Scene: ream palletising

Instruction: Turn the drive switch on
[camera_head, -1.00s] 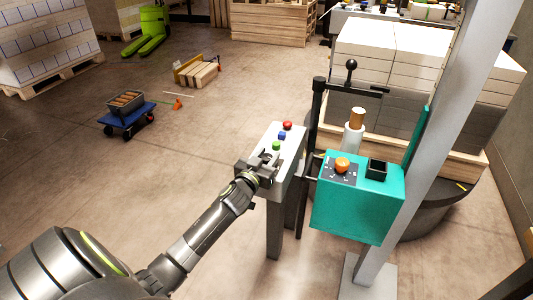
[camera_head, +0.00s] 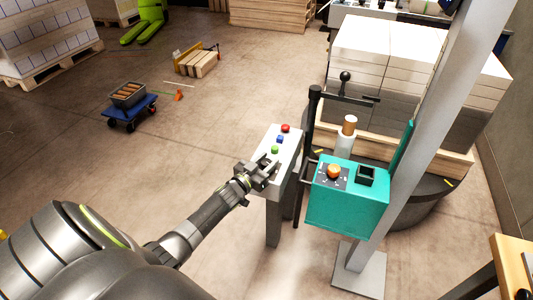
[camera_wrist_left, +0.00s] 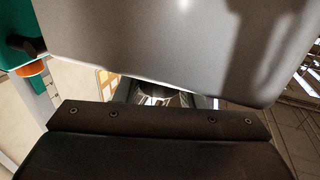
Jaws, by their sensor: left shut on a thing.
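A grey pedestal (camera_head: 288,148) carries a red button (camera_head: 285,128), a blue button (camera_head: 280,139) and a green button (camera_head: 274,149) on its sloping top. My left gripper (camera_head: 266,172) is at the near end of this top, below the green button. It is shut on a small part there, likely the drive switch, which the fingers mostly hide. In the left wrist view, a dark round part (camera_wrist_left: 160,90) shows beneath a large grey surface, partly covered; its setting cannot be read. My right gripper is not in view.
A teal control box (camera_head: 345,205) with an orange knob (camera_head: 334,171) stands right of the pedestal, by a grey post (camera_head: 415,130). Behind it, stacked reams (camera_head: 400,60) stand on a round dark base (camera_head: 415,208). A blue cart (camera_head: 131,108) is at left; open floor lies between.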

